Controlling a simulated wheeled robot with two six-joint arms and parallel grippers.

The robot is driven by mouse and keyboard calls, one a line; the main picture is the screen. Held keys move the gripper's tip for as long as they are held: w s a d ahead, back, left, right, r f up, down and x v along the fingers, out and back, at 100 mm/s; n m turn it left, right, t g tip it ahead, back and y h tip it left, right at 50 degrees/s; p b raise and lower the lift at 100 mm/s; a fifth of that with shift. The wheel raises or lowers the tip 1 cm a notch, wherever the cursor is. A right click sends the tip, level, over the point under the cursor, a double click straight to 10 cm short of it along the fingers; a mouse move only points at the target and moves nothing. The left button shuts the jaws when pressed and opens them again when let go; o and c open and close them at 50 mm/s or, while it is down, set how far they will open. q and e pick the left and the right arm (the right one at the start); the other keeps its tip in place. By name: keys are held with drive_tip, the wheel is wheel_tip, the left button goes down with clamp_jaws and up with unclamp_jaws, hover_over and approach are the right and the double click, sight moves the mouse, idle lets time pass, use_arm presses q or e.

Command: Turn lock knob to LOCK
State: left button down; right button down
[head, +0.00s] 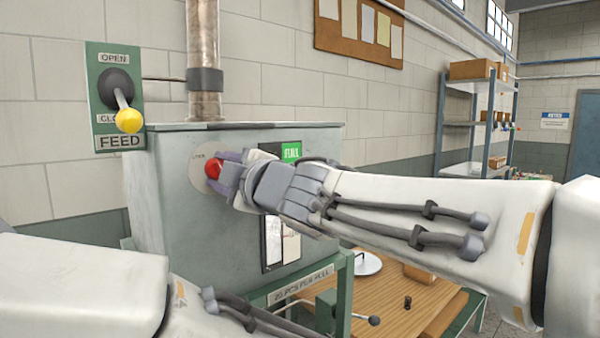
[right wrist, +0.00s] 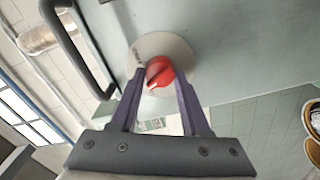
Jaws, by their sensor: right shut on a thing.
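The red lock knob (head: 213,168) sits on a pale round plate on the front of the grey-green machine box (head: 150,200). My right gripper (head: 225,172) reaches it from the right and is shut on it. In the right wrist view, the red knob (right wrist: 159,72) is between the two purple fingertips (right wrist: 160,78), with a white mark on its lower left edge.
A FEED panel (head: 103,143) with a yellow-tipped lever (head: 128,120) is at the upper left. A green FULL sign (head: 291,152) is behind my right wrist. A wooden table (head: 385,300) with a white round lid (head: 367,263) stands below right.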

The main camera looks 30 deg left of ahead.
drive_tip(key=shift+f+n+b, duration=0.1)
drive_tip(key=shift+n+b, duration=0.3)
drive_tip(key=shift+n, duration=1.7)
drive_tip(key=shift+c, duration=2)
unclamp_jaws()
drive_tip(key=b+v, duration=0.1)
drive_tip(key=v, duration=0.9)
drive_tip(key=shift+s+d, duration=0.15)
drive_tip(key=shift+d, duration=0.05)
